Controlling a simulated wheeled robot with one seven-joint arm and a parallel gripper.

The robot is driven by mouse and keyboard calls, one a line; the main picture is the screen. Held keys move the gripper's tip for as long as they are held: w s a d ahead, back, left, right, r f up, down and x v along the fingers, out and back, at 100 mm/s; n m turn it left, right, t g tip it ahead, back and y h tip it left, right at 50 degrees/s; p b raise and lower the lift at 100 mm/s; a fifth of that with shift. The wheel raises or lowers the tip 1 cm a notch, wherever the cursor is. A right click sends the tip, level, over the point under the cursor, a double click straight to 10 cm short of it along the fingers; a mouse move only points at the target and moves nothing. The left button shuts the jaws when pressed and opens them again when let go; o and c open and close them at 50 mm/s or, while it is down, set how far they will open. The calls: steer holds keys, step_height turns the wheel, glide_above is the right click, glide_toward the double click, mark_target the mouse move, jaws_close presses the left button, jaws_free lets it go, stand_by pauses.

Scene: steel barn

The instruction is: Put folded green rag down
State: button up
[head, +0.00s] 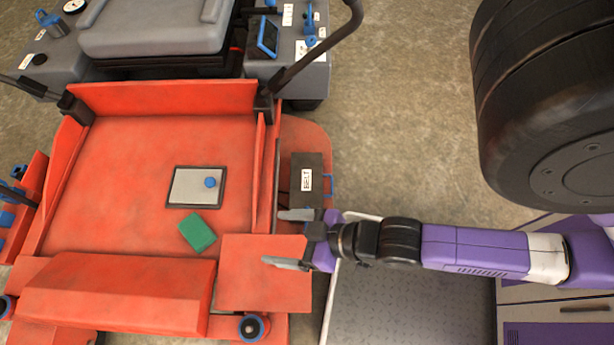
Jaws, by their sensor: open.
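The folded green rag (198,233) lies on the red deck (110,190), just below a grey plate with a blue knob. It is a small flat rectangle, slightly turned. My gripper (280,239) reaches in from the right with its fingers spread and nothing between them. The fingertips are to the right of the rag and apart from it, above the raised red panel (262,285) at the deck's right side.
A black box labelled BELT (308,178) stands by the deck's right edge, close to my upper finger. A dark bar (318,45) rises above it. A large black tyre (545,100) is at the upper right. Concrete floor (410,130) lies open between.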

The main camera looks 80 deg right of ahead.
steer(key=s+r+n+t, duration=0.1)
steer(key=s+r+t, duration=0.2)
steer(key=r, duration=1.1)
steer(key=shift+s+d+n, duration=0.3)
steer(key=shift+s+d, duration=0.1)
steer(key=shift+s, duration=0.7)
steer(key=shift+r, duration=0.1)
